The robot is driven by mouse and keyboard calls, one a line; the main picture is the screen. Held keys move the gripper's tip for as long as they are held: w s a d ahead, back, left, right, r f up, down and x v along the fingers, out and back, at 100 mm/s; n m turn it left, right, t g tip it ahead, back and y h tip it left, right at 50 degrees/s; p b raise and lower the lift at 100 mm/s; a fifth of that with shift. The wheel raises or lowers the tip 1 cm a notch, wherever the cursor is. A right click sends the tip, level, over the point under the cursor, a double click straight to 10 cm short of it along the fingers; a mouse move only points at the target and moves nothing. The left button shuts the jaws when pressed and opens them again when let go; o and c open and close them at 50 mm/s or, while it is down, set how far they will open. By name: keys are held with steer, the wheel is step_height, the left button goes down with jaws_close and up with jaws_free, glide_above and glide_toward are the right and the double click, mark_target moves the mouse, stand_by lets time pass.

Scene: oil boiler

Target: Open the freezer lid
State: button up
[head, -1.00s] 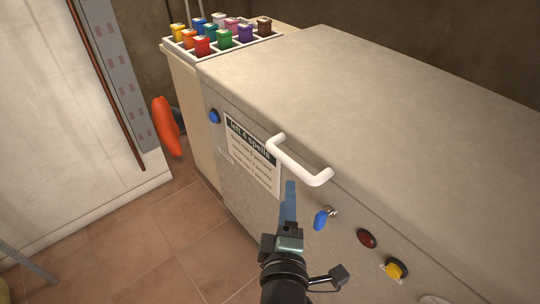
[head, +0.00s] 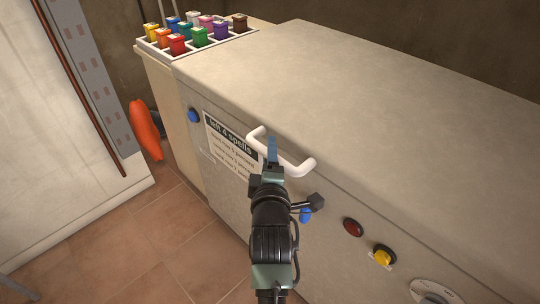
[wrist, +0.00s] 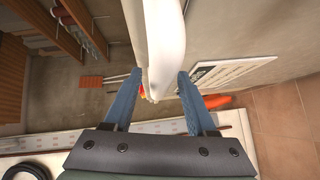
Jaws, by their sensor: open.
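The freezer (head: 215,175) is a large beige chest with a closed lid (head: 350,90). A white bar handle (head: 301,171) sticks out at the lid's front edge. My gripper (head: 272,148) is at the handle, its blue fingers overlapping the middle of the bar. In the wrist view the open fingers (wrist: 160,76) stand on either side of the white handle (wrist: 168,45), with a gap on each side. The head view shows the fingers edge-on, and my wrist hides part of the front panel.
The front has a sign (head: 230,140), a blue button (head: 193,115), a red button (head: 353,227), a yellow knob (head: 384,257) and a dial (head: 433,292). Tiled floor (head: 150,240) is free at left.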

steer(key=shift+w, duration=0.15)
steer(key=shift+c, duration=0.2)
jaws_close()
stand_by(1.2)
